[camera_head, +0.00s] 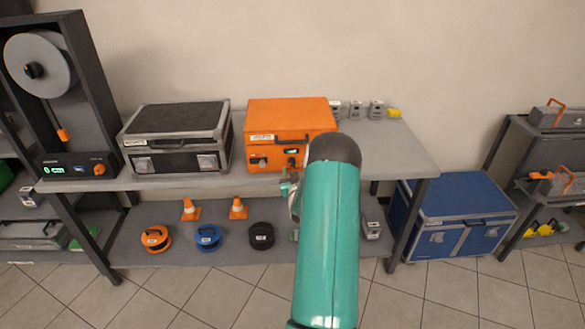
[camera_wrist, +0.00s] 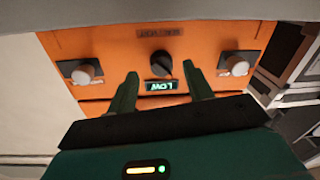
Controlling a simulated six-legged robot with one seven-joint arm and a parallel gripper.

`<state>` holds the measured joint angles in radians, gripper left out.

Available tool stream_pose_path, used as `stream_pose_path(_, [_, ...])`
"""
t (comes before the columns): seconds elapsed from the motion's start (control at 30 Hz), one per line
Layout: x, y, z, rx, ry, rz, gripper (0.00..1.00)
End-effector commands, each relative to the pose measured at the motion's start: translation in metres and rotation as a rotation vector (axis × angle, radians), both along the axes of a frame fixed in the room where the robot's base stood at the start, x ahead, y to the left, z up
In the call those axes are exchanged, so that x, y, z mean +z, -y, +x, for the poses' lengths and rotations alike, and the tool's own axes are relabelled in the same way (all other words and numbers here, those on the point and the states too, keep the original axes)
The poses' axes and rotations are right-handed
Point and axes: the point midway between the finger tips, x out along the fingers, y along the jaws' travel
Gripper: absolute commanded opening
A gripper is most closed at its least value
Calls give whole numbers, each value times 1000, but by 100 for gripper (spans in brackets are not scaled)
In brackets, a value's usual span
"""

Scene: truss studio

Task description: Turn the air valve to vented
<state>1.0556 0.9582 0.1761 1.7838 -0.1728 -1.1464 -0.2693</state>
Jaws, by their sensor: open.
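An orange box (camera_head: 285,118) stands on the grey table in the head view, with its front towards me. In the wrist view its orange front (camera_wrist: 110,52) appears upside down. A black round knob (camera_wrist: 161,64) sits mid-panel beside a small green display (camera_wrist: 162,86) that seems to read LOW. I cannot tell for sure that this knob is the air valve. My gripper (camera_wrist: 160,72) is open and empty, with one finger to each side of the knob in the picture. Contact cannot be told. In the head view my gripper (camera_head: 288,184) is partly hidden by my arm.
Pale knobs on dark plates flank the black knob, at left (camera_wrist: 85,72) and right (camera_wrist: 235,65). A grey case (camera_head: 178,135) stands left of the orange box. The table top (camera_head: 400,148) is bare at its right end. A blue chest (camera_head: 460,210) stands at right.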

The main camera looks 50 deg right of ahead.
Motion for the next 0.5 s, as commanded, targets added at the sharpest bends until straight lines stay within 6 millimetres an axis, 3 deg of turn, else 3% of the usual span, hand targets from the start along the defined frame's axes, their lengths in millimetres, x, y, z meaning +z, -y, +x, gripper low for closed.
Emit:
stream_pose_path(0.2, [0,15,17,2,0,0,51])
stream_pose_path(0.5, [0,16,19,2,0,0,51])
